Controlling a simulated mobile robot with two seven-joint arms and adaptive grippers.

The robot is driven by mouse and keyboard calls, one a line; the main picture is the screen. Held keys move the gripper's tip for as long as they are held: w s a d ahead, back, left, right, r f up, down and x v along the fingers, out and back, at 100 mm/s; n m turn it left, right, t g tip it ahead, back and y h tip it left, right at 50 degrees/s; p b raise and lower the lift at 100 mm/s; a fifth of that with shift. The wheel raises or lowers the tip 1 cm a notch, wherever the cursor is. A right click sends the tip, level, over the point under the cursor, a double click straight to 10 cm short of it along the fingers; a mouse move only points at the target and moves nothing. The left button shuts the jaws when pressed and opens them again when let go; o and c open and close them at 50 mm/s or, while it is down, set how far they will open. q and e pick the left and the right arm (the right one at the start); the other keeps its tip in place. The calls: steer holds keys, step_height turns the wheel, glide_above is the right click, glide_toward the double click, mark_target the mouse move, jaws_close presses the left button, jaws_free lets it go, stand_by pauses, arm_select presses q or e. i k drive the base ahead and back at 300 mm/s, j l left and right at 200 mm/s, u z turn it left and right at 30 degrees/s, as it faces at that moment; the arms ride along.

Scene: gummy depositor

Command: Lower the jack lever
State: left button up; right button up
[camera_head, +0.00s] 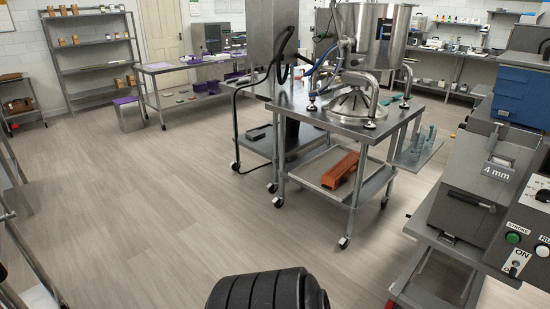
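I cannot make out a jack lever for certain. A small red part (391,304) shows at the bottom edge, low beside the machine stand at right; most of it is cut off, so I cannot tell what it is. The grey machine (485,175) with a "4 mm" label and a control panel (525,235) marked "STROKE" and "ON" stands on a metal stand (440,240) at the right. A black ridged cylinder at the bottom middle seems to be part of my own body. Neither of my grippers is in view.
A wheeled steel cart (345,122) carries a large steel hopper (372,35); an orange block (340,170) lies on its lower shelf. A long work table (190,66) and a shelf rack (95,70) stand behind. The wooden floor (150,210) at left and centre is clear.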

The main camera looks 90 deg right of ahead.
mark_target(493, 209)
steer(key=z, duration=2)
